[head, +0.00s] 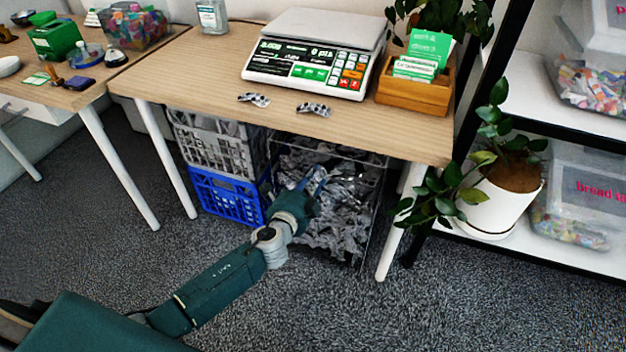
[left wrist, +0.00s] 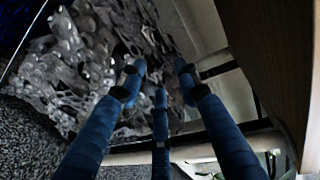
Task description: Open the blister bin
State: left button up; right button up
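The blister bin (head: 352,225) is a clear-walled bin full of silvery blister packs, standing on the floor under the wooden table. My left gripper (head: 314,180) reaches in front of it, over its upper left part in the head view. In the left wrist view, the three blue fingers of the gripper (left wrist: 160,82) are spread apart with nothing between them. The blister bin (left wrist: 75,65) fills the upper left there, behind the fingers. I cannot tell whether a finger touches the bin. My right gripper is in neither view.
The table (head: 215,60) carries a scale (head: 315,55), two blister packs (head: 313,109) and a wooden card box (head: 415,92). Blue (head: 225,195) and grey (head: 212,143) crates stand left of the bin. A table leg (head: 398,235) and potted plant (head: 490,205) are right. Carpet in front is clear.

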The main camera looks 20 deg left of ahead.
pick_arm(q)
jog(key=shift+w, duration=0.3)
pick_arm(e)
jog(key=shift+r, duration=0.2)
pick_arm(q)
grip_shut()
jog(key=shift+f, duration=0.1)
